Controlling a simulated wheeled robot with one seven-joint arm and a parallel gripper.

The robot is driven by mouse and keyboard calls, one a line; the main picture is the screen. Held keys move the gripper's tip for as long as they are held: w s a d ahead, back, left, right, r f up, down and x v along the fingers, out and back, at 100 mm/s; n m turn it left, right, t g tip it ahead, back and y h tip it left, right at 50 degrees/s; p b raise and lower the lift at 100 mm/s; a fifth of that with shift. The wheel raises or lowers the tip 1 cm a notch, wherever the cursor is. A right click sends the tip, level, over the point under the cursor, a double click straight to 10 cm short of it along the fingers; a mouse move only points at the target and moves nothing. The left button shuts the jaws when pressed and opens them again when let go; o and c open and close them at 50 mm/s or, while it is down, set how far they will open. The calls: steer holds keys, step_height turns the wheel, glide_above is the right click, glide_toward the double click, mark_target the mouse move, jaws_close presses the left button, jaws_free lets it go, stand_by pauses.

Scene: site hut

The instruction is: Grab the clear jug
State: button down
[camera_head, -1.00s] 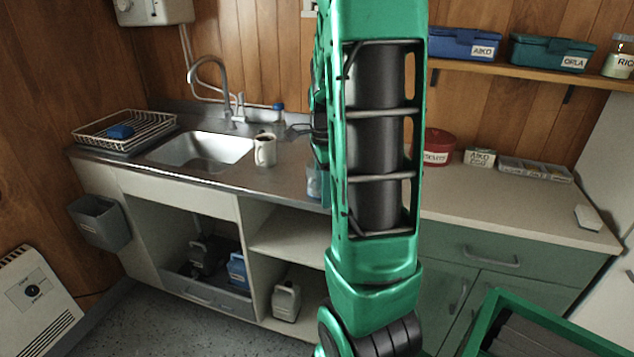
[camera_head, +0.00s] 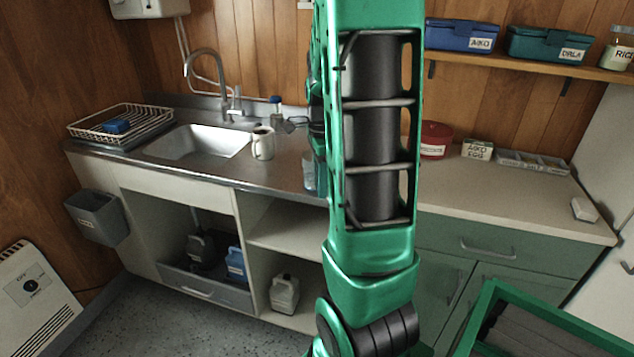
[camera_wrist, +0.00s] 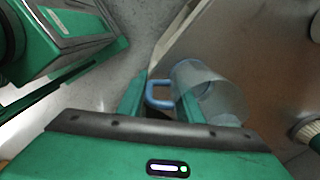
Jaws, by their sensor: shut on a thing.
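The clear jug (camera_wrist: 222,92) is see-through with a blue handle (camera_wrist: 158,92). In the wrist view it is at right of centre, over the steel worktop near its front edge. My gripper (camera_wrist: 163,84) is shut on the jug, with a finger on either side of its handle. In the head view only a sliver of the jug (camera_head: 309,174) shows left of my arm, which hides the rest and the gripper. I cannot tell whether its base touches the worktop.
A mug (camera_head: 263,144) stands left of the jug, by the sink (camera_head: 205,145). A brush (camera_wrist: 307,128) lies to the right in the wrist view. A red tin (camera_head: 435,140) and an egg box (camera_head: 477,150) stand on the right counter. The shelf (camera_head: 520,66) holds lunch boxes.

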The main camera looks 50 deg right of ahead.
steer(key=shift+r, duration=1.25)
steer(key=a+r, duration=0.8)
steer(key=a, duration=0.3)
steer(key=shift+s+a, duration=0.25)
steer(key=shift+s, duration=0.1)
stand_by(2.2)
